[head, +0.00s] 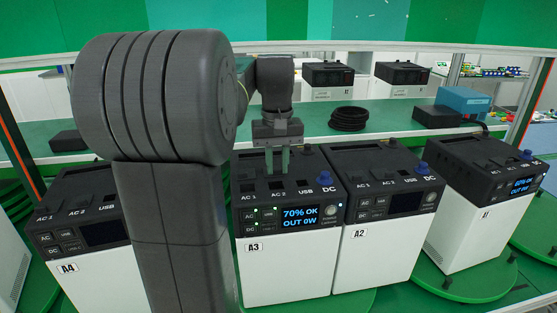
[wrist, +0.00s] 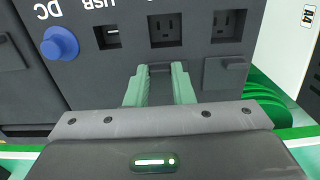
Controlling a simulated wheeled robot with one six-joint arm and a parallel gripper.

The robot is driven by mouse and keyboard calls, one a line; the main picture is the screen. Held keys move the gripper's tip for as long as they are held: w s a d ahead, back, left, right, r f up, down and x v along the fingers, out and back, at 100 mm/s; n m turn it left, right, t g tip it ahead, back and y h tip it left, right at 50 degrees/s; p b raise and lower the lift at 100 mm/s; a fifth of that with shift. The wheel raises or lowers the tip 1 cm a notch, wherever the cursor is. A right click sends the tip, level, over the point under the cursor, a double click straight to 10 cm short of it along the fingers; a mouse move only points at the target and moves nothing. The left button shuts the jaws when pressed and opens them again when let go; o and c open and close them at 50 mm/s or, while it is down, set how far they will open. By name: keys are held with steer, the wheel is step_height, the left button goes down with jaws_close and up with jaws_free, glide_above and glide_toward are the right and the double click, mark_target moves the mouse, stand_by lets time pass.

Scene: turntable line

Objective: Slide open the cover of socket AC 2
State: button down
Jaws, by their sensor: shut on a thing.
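My gripper (head: 277,165) reaches down onto the top of power station A3 (head: 285,275) in the head view. In the wrist view my gripper (wrist: 160,72) is shut on the small dark cover (wrist: 160,68) of socket AC 2. The AC 2 socket (wrist: 165,30) shows uncovered, with its slots visible, just above the cover in the picture. The AC 1 socket (wrist: 229,25) also shows uncovered, with its cover (wrist: 225,72) below it. The fingers partly hide the AC 2 cover.
The USB port (wrist: 112,36) and blue DC knob (wrist: 60,43) are left of AC 2. Stations A4 (head: 95,270) and A2 (head: 375,260) flank A3. A black cable coil (head: 348,119) lies on the green bench behind.

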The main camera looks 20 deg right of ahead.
mark_target(277, 174)
steer(key=shift+w+r, duration=0.1)
steer(key=c, duration=1.2)
jaws_free()
steer(key=shift+w, duration=0.1)
steer(key=shift+c, duration=0.2)
step_height(277, 174, up, 14)
steer(key=shift+f, duration=0.2)
